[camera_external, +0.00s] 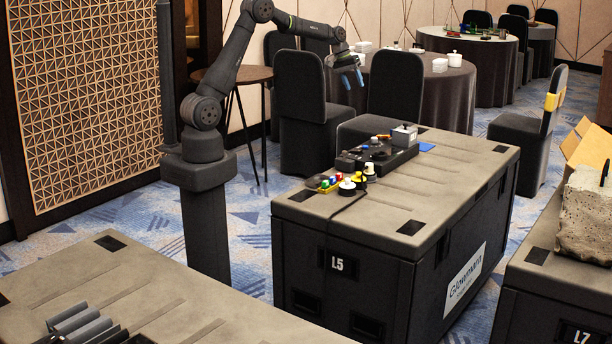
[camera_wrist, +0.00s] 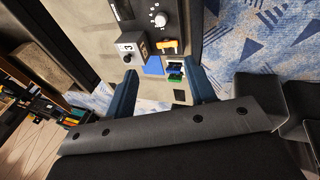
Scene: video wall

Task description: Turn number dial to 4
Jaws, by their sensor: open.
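My gripper (camera_external: 352,79) is open and empty, raised above and behind the far end of the case marked L5. In the wrist view its two blue fingers (camera_wrist: 162,80) are apart, with blue and green items visible between them. A white round dial (camera_wrist: 159,19) with marks around it sits on a dark panel at the top of the wrist view, apart from the fingers. Its numbers and setting are too small to read. A small grey box with a dark knob (camera_wrist: 130,47) is nearer the fingers; it also shows in the external view (camera_external: 404,136).
The L5 case top (camera_external: 440,185) carries a dark control panel (camera_external: 378,158), coloured buttons (camera_external: 335,183) and a cable. A blue flat piece (camera_external: 426,147) lies beside the grey box. Chairs (camera_external: 395,85) and covered tables stand behind. The case's near right top is clear.

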